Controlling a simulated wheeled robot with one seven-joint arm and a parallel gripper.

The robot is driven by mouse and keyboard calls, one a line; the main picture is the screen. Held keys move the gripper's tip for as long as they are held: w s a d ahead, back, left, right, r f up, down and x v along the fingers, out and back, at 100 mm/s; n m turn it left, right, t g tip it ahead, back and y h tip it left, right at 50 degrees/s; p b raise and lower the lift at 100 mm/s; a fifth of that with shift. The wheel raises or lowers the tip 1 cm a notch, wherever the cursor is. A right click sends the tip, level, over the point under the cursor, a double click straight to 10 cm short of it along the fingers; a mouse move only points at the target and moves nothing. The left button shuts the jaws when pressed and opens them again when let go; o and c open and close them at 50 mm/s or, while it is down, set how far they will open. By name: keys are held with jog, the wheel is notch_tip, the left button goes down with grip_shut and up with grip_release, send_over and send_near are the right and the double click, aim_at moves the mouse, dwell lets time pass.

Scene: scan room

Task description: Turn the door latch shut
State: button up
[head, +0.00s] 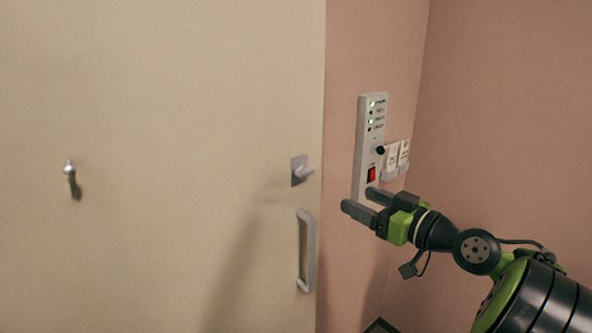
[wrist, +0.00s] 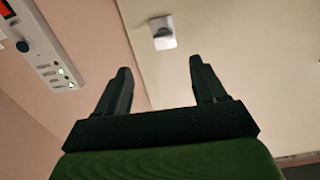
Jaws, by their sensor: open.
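The door latch (head: 303,171) is a small grey lever on a square plate, near the right edge of the cream door (head: 150,250). Its lever points to the right and slightly up in the head view. In the wrist view the latch (wrist: 162,33) shows beyond the fingers, above and between them. My gripper (head: 357,201) is open and empty, to the right of and a little below the latch in the head view, apart from it. Both fingers (wrist: 160,80) show in the wrist view with nothing between them.
A grey door handle (head: 307,252) is below the latch. A control panel (head: 370,140) with lights and a red switch is on the pink wall, close behind my gripper. White switches (head: 396,156) are beside it. A round knob (head: 69,170) sticks out at the door's left.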

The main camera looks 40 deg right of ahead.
aim_at(308, 174)
jog(key=w, duration=0.5)
jog(key=w+p, duration=0.1)
jog(key=w, duration=0.4)
jog(key=w+a+p, duration=0.1)
jog(key=w, duration=0.4)
jog(key=shift+w+r, duration=0.25)
jog(key=shift+r, duration=0.05)
jog(key=shift+a, duration=0.1)
jog(key=shift+c, duration=0.4)
jog(key=c, duration=1)
